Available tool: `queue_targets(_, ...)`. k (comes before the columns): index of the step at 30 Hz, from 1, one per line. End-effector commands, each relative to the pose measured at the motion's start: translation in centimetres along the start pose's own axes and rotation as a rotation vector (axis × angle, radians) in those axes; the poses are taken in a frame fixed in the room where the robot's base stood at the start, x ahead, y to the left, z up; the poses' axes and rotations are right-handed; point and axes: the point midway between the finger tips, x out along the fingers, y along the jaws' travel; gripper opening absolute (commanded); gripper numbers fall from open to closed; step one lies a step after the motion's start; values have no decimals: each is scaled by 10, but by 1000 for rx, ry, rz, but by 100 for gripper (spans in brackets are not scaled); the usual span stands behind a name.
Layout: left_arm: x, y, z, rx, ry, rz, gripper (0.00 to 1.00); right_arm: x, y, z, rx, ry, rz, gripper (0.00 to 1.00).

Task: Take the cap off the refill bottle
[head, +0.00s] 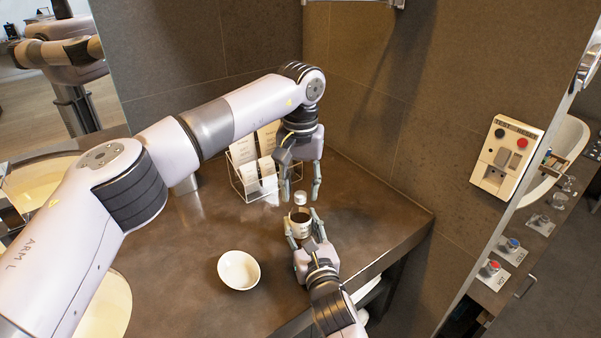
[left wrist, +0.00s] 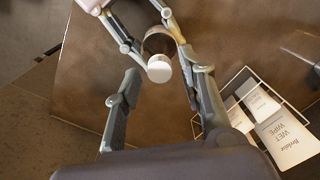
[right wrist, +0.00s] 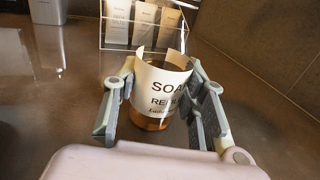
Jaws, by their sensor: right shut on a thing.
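The refill bottle (head: 300,216) is amber with a white label reading "SOAP" and "REFILL" in part, clear in the right wrist view (right wrist: 163,92). It stands upright, with a white cap (head: 300,198) on top; the cap also shows in the left wrist view (left wrist: 159,68). My right gripper (head: 303,224) is shut on the bottle's body from the near side, one finger on each side. My left gripper (head: 301,194) points down from above, open and empty. Its fingers stand apart on either side of the cap, without visible contact.
A wire rack of cards (head: 247,180) stands behind and left of the bottle, close to my left gripper. A white bowl (head: 239,269) sits on the dark counter (head: 190,262) at front left. The counter's right edge is near.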

Motion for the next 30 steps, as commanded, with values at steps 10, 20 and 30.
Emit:
queue_targets(10, 5, 0, 0, -1, 0, 1, 37, 0, 0, 0, 0, 1, 0, 0)
queue_targets(20, 5, 0, 0, -1, 0, 1, 16, 0, 0, 0, 0, 1, 0, 0)
queue_targets(30, 5, 0, 0, -2, 0, 0, 0, 0, 0, 0, 0, 1, -1, 0)
